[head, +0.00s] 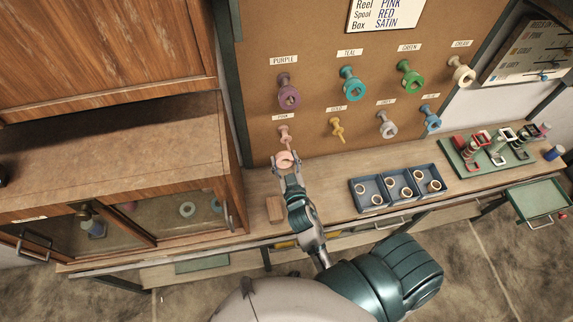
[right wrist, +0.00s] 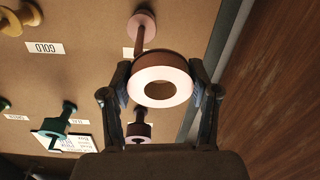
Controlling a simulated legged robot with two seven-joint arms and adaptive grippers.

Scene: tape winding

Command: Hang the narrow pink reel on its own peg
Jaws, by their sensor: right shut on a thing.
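The narrow pink reel (head: 286,163) is a pale pink ring. My right gripper (head: 288,171) is shut on it, with a finger on each side of its rim. In the right wrist view the reel (right wrist: 150,96) shows its open hole toward the camera, with no peg tip visible in it. The pink peg (head: 284,132) stands out from the brown board under a small label. In the right wrist view the peg (right wrist: 139,38) runs from its round pink base toward the reel, and its end is hidden behind the reel. I cannot tell whether they touch. My left gripper is not in view.
Purple (head: 288,95), teal (head: 350,85), green (head: 409,76), gold (head: 338,130), grey (head: 386,126) and blue (head: 431,118) fittings surround the pink peg. Blue trays (head: 372,208) of rings stand on the bench right of my arm. A wooden cabinet (head: 110,150) is on the left.

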